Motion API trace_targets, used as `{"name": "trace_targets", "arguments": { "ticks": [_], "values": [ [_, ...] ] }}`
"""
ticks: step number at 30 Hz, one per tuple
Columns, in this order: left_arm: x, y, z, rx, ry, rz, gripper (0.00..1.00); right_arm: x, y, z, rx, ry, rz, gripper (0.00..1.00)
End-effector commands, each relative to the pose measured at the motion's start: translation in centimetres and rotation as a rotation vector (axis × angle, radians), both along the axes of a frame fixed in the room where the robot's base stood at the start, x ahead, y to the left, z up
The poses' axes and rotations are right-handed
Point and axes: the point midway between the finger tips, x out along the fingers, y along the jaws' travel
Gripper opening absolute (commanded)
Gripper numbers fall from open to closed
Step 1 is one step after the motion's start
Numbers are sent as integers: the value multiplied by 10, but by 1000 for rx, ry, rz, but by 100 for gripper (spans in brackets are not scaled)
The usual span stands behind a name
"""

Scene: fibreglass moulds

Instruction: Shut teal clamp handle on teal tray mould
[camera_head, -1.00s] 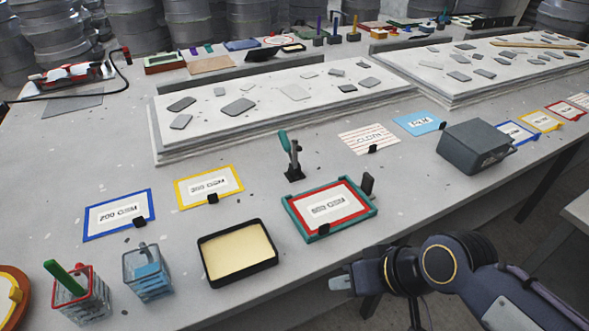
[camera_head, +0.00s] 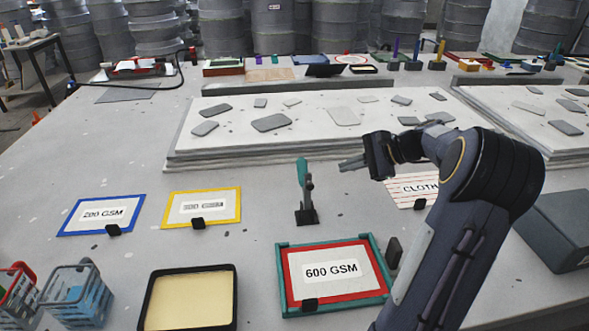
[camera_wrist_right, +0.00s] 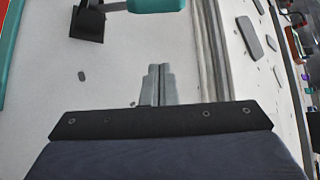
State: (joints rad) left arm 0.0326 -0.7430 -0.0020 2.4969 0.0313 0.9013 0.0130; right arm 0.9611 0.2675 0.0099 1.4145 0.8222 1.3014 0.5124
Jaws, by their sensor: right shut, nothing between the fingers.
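The teal clamp handle (camera_head: 302,172) stands upright on its dark clamp base (camera_head: 306,215), just behind the teal tray mould (camera_head: 281,262). A red-bordered 600 GSM card lies inside the mould's teal rim. My right gripper (camera_head: 344,166) is shut and empty, to the right of the handle and apart from it, at about the handle's height. In the right wrist view the shut fingers (camera_wrist_right: 158,72) point up the picture. The teal handle (camera_wrist_right: 155,5) is cut off at the top edge there, with the dark clamp base (camera_wrist_right: 86,22) to its left. My left gripper is out of view.
A raised white slab (camera_head: 240,147) with grey pieces lies behind the clamp. A cream-filled black tray (camera_head: 190,300) and wire baskets (camera_head: 78,295) are at the front left. A grey box (camera_head: 560,225) is at the right.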

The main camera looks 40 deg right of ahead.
Motion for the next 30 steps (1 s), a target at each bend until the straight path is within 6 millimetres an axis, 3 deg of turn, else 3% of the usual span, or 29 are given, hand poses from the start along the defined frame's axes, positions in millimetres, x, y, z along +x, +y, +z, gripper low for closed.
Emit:
{"name": "trace_targets", "arguments": {
  "ticks": [5,18,24,30],
  "values": [
    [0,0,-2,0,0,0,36,9,0,-9,15,-3,-13,0],
    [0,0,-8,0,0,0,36,70,43,-58,13,0,-10,0],
    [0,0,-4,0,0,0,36,62,58,-34,7,-3,-12,0],
    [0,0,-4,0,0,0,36,58,65,-26,9,-1,-13,0]
  ]
}}
